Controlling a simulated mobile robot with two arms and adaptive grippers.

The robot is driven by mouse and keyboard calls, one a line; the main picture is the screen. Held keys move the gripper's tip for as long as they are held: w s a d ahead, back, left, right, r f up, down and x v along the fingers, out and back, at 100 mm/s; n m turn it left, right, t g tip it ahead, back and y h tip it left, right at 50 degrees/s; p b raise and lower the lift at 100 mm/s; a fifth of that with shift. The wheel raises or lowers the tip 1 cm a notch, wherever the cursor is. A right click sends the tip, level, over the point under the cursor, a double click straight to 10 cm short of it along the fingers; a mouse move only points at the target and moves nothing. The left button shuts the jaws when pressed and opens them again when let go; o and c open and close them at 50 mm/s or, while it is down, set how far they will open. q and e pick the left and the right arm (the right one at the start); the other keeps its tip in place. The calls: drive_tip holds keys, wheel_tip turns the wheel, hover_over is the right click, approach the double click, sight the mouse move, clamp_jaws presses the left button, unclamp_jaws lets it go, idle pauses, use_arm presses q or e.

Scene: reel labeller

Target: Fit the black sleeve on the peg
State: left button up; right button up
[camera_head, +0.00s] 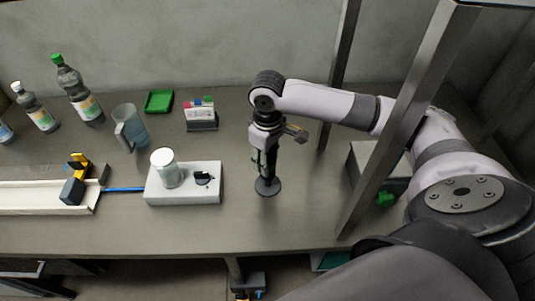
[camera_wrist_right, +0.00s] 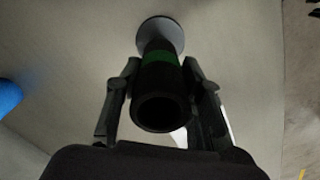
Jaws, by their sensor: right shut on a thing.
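My right gripper (camera_head: 266,165) points down over the bench, with its two fingers shut on the black sleeve (camera_wrist_right: 162,108). In the right wrist view the sleeve's round open end faces the camera between the fingers (camera_wrist_right: 162,95). A green band (camera_wrist_right: 160,57) lies beyond the sleeve's far end. Past it is a round grey base disc (camera_wrist_right: 160,33), which also shows on the bench in the head view (camera_head: 267,188). The sleeve appears in line above the disc. The peg is mostly hidden, and I cannot tell whether the sleeve is around it. My left gripper is not in view.
A white block (camera_head: 212,193) with a glass jar (camera_head: 165,166) stands left of the disc. Further left are a pitcher (camera_head: 131,128), bottles (camera_head: 80,92) and a long white tray (camera_head: 40,200). A metal post (camera_head: 385,140) rises at right. Bench in front of the disc is clear.

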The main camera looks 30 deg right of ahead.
drive_tip(key=shift+f+b, duration=0.4)
drive_tip(key=shift+f, duration=1.8)
drive_tip(key=o, duration=1.3)
wheel_tip(320, 180, up, 8)
drive_tip(key=shift+f, duration=0.2)
